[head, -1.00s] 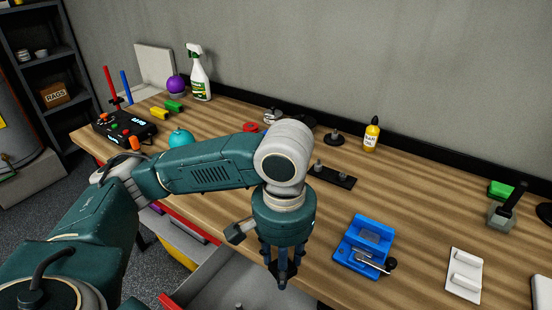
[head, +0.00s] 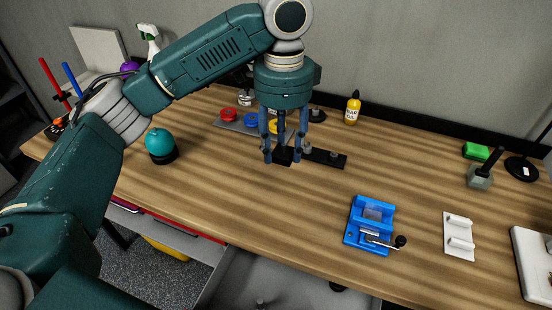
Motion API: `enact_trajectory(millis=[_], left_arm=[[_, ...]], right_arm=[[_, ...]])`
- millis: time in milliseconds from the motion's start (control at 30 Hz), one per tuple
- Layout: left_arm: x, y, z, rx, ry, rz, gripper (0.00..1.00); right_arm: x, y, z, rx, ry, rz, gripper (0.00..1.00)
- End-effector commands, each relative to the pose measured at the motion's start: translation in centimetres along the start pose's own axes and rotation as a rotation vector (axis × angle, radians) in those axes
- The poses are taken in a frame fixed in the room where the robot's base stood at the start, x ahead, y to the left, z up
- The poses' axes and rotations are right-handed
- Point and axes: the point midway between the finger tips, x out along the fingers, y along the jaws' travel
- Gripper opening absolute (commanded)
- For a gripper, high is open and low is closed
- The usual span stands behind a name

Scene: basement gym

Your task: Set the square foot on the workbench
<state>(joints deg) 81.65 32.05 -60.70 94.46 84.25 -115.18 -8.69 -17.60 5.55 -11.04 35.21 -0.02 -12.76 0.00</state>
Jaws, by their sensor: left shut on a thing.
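My left gripper (head: 283,152) points down over the wooden workbench (head: 270,200), left of the middle. It is shut on a small dark piece, which looks like the square foot (head: 284,157). The blue fingers partly hide the piece, and I cannot tell whether it touches the bench top. Just right of it lies a flat black bar (head: 328,158) with small posts. My right gripper is not in view.
A blue vise (head: 371,222) and a white bracket (head: 459,236) stand to the right. A teal round object (head: 160,143) is on the left. A tray with red and yellow rings (head: 229,116) lies behind the gripper. An open drawer (head: 285,280) is below. The bench front middle is clear.

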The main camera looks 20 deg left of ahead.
Motion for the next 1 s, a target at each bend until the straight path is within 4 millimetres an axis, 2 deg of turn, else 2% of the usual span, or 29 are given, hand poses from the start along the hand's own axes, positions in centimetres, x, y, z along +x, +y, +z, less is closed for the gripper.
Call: enact_trajectory(millis=[133,233,500,600,800,1000], left_arm=[[3.1,0.2,-0.1,0.014,-0.003,0.008,0.11],[5.5,0.1,0.1,0.011,-0.004,0.006,0.11],[12.4,0.1,0.1,0.01,-0.003,0.004,0.11],[14.1,0.1,0.1,0.01,-0.003,0.002,0.11],[15.9,0.0,0.0,0.01,-0.001,0.002,0.11],[18.8,0.0,0.0,0.01,-0.002,0.002,0.11]], right_arm=[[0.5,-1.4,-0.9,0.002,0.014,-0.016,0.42],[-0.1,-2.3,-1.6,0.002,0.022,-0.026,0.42],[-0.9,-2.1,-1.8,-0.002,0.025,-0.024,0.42],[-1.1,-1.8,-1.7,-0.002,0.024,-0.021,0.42],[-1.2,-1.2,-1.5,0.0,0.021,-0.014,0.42],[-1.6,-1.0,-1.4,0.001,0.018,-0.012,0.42]])
